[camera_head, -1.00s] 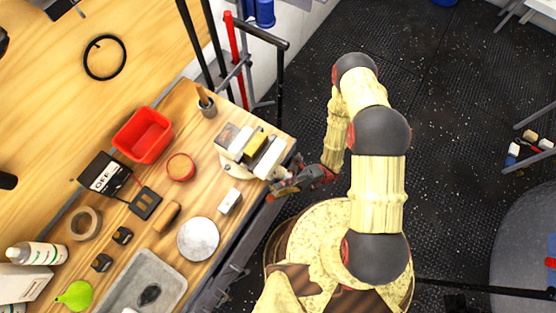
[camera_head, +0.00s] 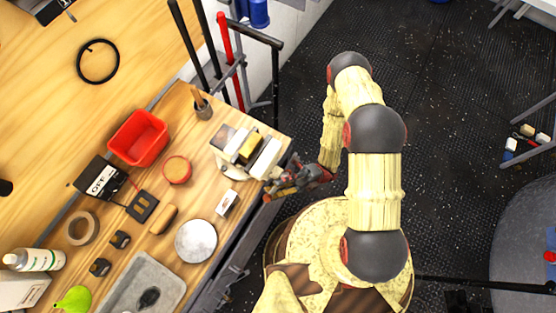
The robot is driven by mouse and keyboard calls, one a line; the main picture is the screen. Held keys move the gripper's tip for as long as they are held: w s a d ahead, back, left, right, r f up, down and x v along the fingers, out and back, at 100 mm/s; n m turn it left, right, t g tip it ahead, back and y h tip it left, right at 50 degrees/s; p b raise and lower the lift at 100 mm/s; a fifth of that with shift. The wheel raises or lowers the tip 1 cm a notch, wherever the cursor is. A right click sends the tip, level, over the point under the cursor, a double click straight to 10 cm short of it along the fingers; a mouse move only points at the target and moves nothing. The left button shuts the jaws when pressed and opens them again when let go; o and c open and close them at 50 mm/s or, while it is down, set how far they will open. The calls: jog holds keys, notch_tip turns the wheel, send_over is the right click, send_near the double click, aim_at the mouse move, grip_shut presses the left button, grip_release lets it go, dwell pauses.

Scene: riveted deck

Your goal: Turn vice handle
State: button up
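The vice (camera_head: 264,158) is a pale, blocky device at the bench's right edge, with light jaws and a yellow block (camera_head: 250,147) between them. My gripper (camera_head: 273,187), dark with red parts, is at the vice's right end, just off the bench edge, pointing left. It overlaps the place where the vice handle would show, so I cannot make out the handle. Whether my fingers touch or enclose it is too small to tell, as is whether they are open or shut.
The wooden bench holds a red bin (camera_head: 138,138), a red round tin (camera_head: 177,170), a small white box (camera_head: 227,203) and a grey disc (camera_head: 196,241). Upright bars (camera_head: 231,60) stand behind the vice.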

jog(key=v, duration=1.2)
dwell(0.8)
